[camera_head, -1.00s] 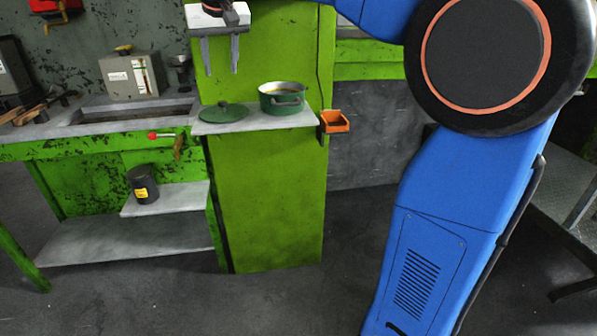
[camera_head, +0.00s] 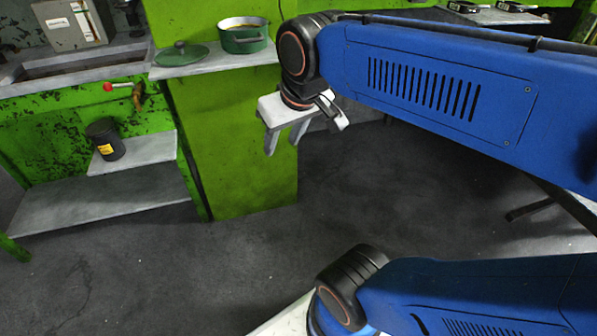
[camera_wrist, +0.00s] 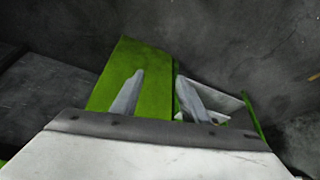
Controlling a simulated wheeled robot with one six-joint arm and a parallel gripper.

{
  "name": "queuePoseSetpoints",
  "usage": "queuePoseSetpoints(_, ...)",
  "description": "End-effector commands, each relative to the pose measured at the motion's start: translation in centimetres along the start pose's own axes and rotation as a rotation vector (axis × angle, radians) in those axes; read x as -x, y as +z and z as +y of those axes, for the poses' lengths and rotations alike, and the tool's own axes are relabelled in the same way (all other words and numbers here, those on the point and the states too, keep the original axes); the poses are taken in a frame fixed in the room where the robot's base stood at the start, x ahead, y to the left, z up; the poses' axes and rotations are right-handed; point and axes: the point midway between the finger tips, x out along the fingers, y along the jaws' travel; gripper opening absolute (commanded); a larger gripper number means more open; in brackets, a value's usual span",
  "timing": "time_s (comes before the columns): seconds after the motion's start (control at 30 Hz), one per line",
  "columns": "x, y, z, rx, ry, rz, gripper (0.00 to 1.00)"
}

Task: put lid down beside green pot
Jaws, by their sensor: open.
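The green lid (camera_head: 181,54) with its dark knob lies on the grey shelf (camera_head: 215,62) of the green press, in the head view. The green pot (camera_head: 244,37) stands to its right on the same shelf, uncovered, with something yellowish inside. The lid lies beside the pot, on the shelf surface. My gripper (camera_head: 283,143) is open and empty, pointing down, to the right of and below the shelf, apart from both lid and pot. In the wrist view my gripper's two fingers (camera_wrist: 160,95) have nothing between them; lid and pot are not visible there.
A bench (camera_head: 60,85) with a grey box (camera_head: 72,22) stands at the left. A black canister (camera_head: 105,140) stands on a lower shelf (camera_head: 140,155). A red-knobbed lever (camera_head: 120,87) sticks out from the bench. The floor (camera_head: 360,190) in front is open.

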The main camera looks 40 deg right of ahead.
Motion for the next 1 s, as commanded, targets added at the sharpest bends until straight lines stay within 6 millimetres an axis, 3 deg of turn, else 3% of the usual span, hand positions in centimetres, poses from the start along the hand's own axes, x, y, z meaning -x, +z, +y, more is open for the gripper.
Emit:
queuePoseSetpoints(0.03,-0.8,2.1,0.2,-0.001,-0.002,-0.003,0.41)
queuePoseSetpoints(0.1,-1.8,4.2,0.2,0.003,-0.005,-0.007,0.41)
queuePoseSetpoints(0.3,-3.3,7.3,0.3,0.009,-0.008,-0.012,0.41)
queuePoseSetpoints(1.0,-3.4,7.4,0.3,0.009,-0.009,-0.013,0.41)
